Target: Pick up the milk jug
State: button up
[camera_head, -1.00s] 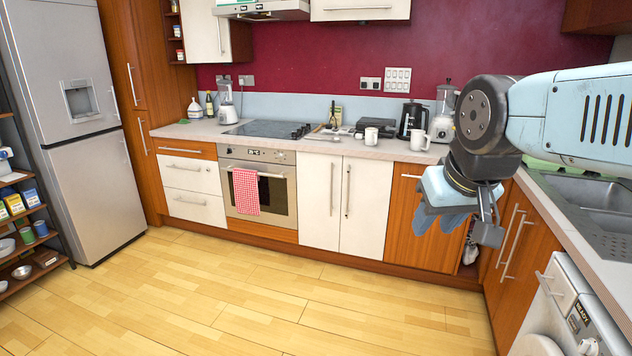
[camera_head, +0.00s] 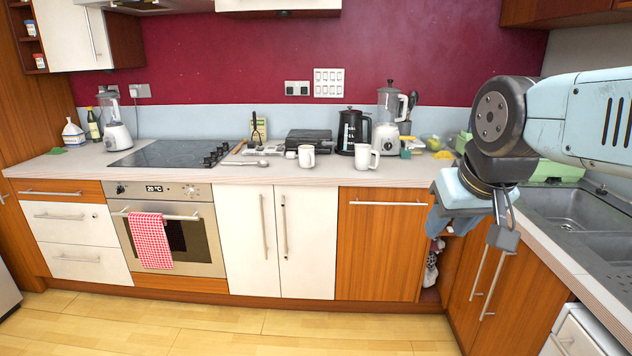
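Two white vessels with handles stand on the back counter: a mug (camera_head: 306,156) and a taller white one (camera_head: 366,157), which may be the milk jug. A white bottle-like jug (camera_head: 73,132) stands at the far left end of the counter, so I cannot be sure which is the milk jug. My gripper (camera_head: 438,220) hangs at the right, in front of the corner cabinets and clear of all of these vessels. It points downward and nothing shows in it. Its fingers are partly hidden by its own body, and their opening is not clear.
A black kettle (camera_head: 353,132) stands just behind the taller vessel, and a blender (camera_head: 388,110) is to its right. A dark appliance (camera_head: 308,140) stands behind the mug. The hob (camera_head: 170,153) is further left. A sink (camera_head: 575,210) lies right. Open floor (camera_head: 220,325) fronts the cabinets.

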aim_at(362, 151)
jog(key=z, duration=0.15)
jog(key=i, duration=1.65)
jog(key=z, duration=0.1)
